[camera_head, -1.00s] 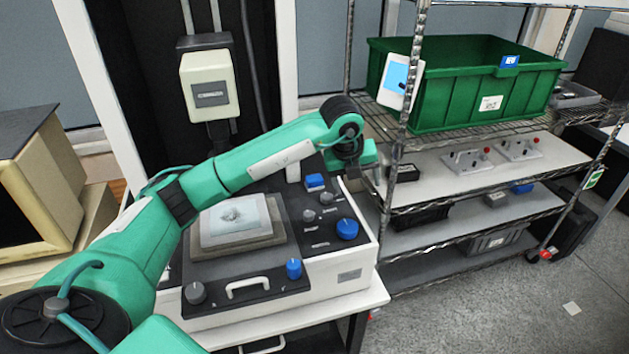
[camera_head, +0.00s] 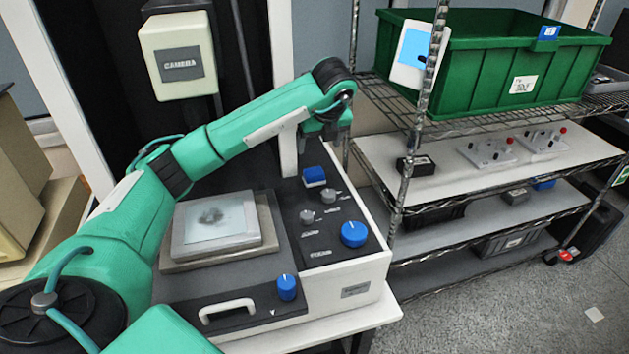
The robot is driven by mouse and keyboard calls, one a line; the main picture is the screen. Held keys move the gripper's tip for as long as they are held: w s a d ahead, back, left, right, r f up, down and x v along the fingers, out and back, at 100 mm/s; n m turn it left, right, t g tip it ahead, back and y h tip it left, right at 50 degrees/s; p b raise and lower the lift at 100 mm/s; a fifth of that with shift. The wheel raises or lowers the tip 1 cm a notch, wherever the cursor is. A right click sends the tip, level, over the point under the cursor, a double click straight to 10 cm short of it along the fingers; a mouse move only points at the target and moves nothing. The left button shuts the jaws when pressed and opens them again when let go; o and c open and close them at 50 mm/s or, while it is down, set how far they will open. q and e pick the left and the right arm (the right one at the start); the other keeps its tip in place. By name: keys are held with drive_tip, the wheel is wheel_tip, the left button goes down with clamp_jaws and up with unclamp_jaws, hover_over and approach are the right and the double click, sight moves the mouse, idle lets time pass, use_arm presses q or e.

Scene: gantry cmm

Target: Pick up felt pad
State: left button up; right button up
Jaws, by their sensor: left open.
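A small blue block with a dark base (camera_head: 315,177) sits at the back of the black control panel; it looks like the felt pad, though its material is too small to tell. My left gripper (camera_head: 322,147) points down just above and behind this block, near the shelf post. It is open, with nothing seen between its fingers. It is apart from the block in the picture, but the exact height gap is hard to judge. My right gripper is not in view.
The white machine (camera_head: 350,277) carries a large blue knob (camera_head: 354,234), grey knobs, and a stage with a pale glass plate (camera_head: 190,232). A camera box (camera_head: 178,62) hangs behind.

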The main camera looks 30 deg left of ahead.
use_arm(q)
drive_tip(key=p, duration=0.2)
hover_over(314, 172)
drive_tip(key=s+d, duration=0.2)
drive_tip(key=f, duration=0.7)
drive_tip(key=shift+w+a+f, duration=0.1)
drive_tip(key=shift+w+a, duration=0.1)
drive_tip(key=shift+f, duration=0.3)
drive_tip(key=shift+w+a+f, duration=0.1)
drive_tip(key=shift+f, duration=0.05)
drive_tip(key=p+x, duration=0.2)
drive_tip(key=x, duration=0.2)
drive_tip(key=shift+w+f, duration=0.2)
drive_tip(key=shift+f, duration=0.3)
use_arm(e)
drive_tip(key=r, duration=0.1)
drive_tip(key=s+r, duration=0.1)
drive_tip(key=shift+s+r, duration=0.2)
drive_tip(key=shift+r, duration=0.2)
use_arm(q)
drive_tip(key=shift+c, duration=0.4)
